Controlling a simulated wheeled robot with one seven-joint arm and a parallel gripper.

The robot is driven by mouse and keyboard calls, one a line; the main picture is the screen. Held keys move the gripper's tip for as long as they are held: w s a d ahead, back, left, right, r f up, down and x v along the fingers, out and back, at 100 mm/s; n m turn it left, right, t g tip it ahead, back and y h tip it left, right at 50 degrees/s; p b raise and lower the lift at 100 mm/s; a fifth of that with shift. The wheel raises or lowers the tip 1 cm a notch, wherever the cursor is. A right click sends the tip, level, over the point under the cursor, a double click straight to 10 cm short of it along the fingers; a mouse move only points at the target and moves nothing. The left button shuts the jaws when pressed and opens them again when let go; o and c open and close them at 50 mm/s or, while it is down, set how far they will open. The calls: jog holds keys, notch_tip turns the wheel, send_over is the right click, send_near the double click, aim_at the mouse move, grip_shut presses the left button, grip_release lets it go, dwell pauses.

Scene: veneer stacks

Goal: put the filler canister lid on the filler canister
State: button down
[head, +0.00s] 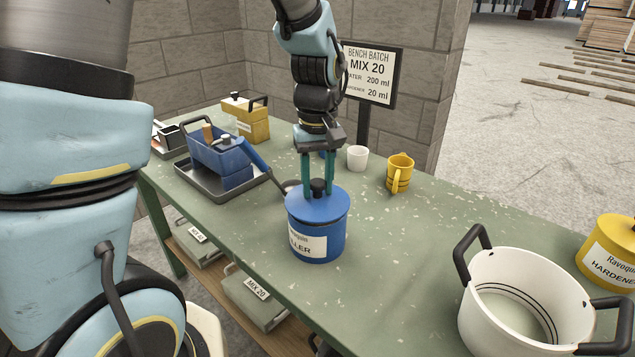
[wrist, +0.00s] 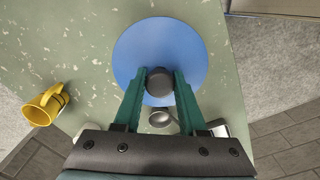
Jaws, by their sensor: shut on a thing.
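The blue filler canister (head: 322,246) stands upright on the green bench, its white label facing the head camera. The round blue filler canister lid (head: 318,206) is level over the canister's top, lined up with it. I cannot tell whether it rests fully on the rim. My gripper (head: 318,186) points down and is shut on the lid's dark knob. In the wrist view the gripper (wrist: 159,84) has its green fingers on both sides of the knob, and the lid (wrist: 160,45) hides the canister below it.
A white cup (head: 357,158) and a yellow mug (head: 399,173) stand behind the canister. A grey tray (head: 258,193) with a blue container (head: 222,160) is at left. A white pot (head: 524,310) and a yellow hardener canister (head: 612,252) are at right. Bench between is clear.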

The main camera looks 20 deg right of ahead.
jog(key=shift+f, duration=0.35)
jog(key=shift+c, duration=2)
grip_release()
notch_tip(320, 180, up, 11)
jog(key=shift+f+b, duration=0.1)
jog(key=shift+b, duration=1)
jog(key=a+f, duration=0.5)
jog(key=a, duration=0.7)
jog(key=w+a+f+t, duration=0.1)
jog(key=a+f, duration=0.5)
jog(key=a, duration=0.7)
jog(key=shift+w+a+t, duration=0.15)
jog(key=shift+t, duration=0.15)
